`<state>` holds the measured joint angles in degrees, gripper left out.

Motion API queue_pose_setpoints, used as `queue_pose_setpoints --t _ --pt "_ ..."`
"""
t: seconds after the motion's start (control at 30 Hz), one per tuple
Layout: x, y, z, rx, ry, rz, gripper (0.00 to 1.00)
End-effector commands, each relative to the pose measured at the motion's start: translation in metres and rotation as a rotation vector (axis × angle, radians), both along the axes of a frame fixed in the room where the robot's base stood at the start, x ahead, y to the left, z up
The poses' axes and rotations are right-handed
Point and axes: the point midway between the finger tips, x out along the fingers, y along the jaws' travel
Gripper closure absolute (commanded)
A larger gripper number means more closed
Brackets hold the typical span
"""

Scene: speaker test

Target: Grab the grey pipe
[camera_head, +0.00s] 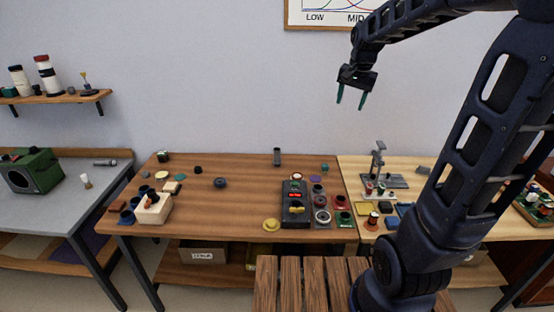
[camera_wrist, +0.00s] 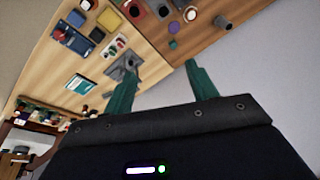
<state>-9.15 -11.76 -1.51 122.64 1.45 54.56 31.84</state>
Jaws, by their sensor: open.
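A small grey upright cylinder, which looks like the grey pipe (camera_head: 277,157), stands near the back edge of the brown wooden table, right of its middle. A grey cylinder, likely the same pipe (camera_wrist: 222,22), shows near the top of the wrist view, right of the fingers. My gripper (camera_head: 351,98) is high above the tables, up and to the right of the pipe, with its green fingers pointing down. In the wrist view, the two fingers (camera_wrist: 160,64) are spread apart with nothing between them. The gripper is well apart from the pipe.
A dark control box (camera_head: 295,205) with buttons and several round parts stands in front of the pipe, toward the right. A grey stand (camera_head: 378,165) rises on the lighter table. Table around the pipe is clear.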

Motion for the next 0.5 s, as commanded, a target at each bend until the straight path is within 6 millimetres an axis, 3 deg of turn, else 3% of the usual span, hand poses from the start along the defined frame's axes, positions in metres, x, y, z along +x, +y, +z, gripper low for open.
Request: queue_pose_setpoints --t 0.27,0.5 --pt "0.078 0.038 -0.025 0.034 0.062 -0.134 0.43" --pt "0.139 0.076 -0.059 0.053 0.113 -0.256 0.43"
